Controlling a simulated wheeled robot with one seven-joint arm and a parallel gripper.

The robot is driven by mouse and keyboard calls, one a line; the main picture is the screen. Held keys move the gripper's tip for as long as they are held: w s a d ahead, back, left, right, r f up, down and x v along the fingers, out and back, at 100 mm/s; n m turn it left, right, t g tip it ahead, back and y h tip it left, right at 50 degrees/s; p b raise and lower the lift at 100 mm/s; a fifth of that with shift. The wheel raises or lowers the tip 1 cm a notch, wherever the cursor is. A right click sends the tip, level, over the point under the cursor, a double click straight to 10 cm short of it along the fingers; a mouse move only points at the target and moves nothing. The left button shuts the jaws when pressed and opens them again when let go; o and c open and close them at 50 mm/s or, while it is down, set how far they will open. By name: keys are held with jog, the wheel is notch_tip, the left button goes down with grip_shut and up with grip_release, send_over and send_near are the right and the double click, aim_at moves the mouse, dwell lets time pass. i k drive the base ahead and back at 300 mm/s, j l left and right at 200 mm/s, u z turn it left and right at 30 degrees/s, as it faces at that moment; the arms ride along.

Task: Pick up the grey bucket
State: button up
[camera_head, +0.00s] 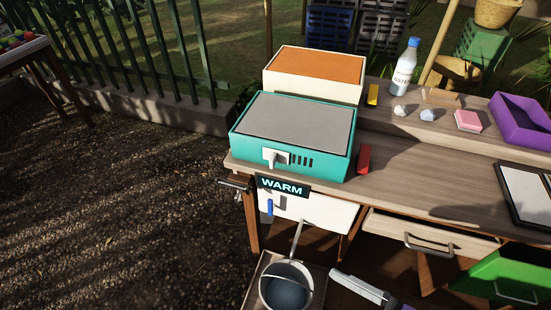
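The grey bucket (285,273) stands at the bottom of the picture, below the front left of the wooden table. I look down into its round opening, and its inside is dark grey. A thin light handle or stick (297,238) rises from its back edge. The bucket's lower part is cut off by the picture's edge. It appears to be on a wooden board or tray (254,287).
The table (400,185) carries a teal box (240,142). A green container (510,275) is at lower right. Gravel ground (120,220) is open at left.

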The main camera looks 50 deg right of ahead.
aim_at(295, 269)
jog(key=k+l+u, duration=0.1)
jog(key=k+l, duration=0.9)
jog(key=k, duration=0.25)
jog(key=l+u, duration=0.05)
